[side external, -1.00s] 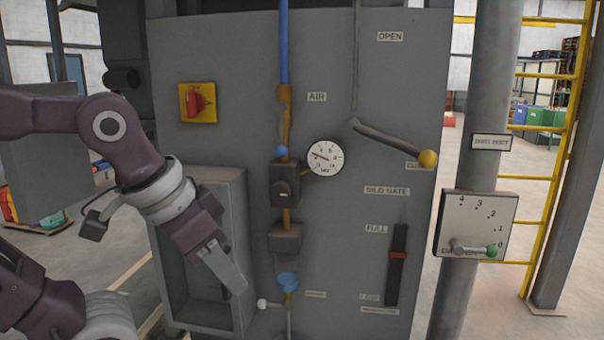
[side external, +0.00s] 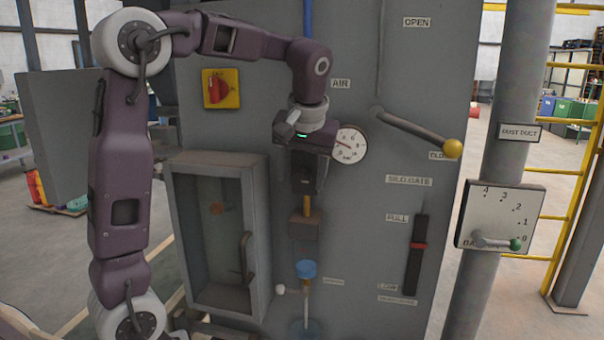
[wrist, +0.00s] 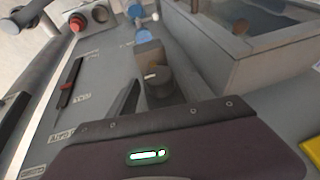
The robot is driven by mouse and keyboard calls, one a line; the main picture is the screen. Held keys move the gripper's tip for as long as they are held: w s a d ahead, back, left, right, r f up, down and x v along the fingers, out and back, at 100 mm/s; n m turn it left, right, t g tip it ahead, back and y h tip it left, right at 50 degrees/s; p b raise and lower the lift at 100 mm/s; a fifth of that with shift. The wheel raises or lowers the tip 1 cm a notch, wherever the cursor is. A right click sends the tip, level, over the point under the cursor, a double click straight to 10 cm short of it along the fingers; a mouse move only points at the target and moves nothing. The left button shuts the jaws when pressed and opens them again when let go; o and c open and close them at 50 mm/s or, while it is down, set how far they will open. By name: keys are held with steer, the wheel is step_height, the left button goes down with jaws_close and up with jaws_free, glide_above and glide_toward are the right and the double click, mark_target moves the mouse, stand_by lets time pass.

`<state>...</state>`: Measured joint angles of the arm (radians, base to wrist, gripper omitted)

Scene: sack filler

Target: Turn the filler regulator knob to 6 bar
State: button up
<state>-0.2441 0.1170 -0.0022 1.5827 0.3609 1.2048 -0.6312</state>
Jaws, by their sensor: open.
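The regulator knob (wrist: 158,82) is a dark cylinder with a small pale mark, seen close in the wrist view on the air line. In the side view my gripper covers most of it. The round white gauge (side external: 351,146) is beside my gripper, partly covered on its left; its needle points left and slightly up, too small to read exactly. My gripper (side external: 306,163) is open in front of the regulator. One grey finger shows beside the knob in the wrist view. I cannot tell whether the fingers touch the knob.
A box with a handled door (side external: 246,258) stands out from the panel at lower left. The filter block (side external: 305,224) and blue cap (side external: 306,269) are below the regulator. The yellow-balled lever (side external: 452,148) and the red-marked slider (side external: 418,245) are to the right.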

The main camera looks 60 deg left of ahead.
jaws_close()
stand_by(0.3)
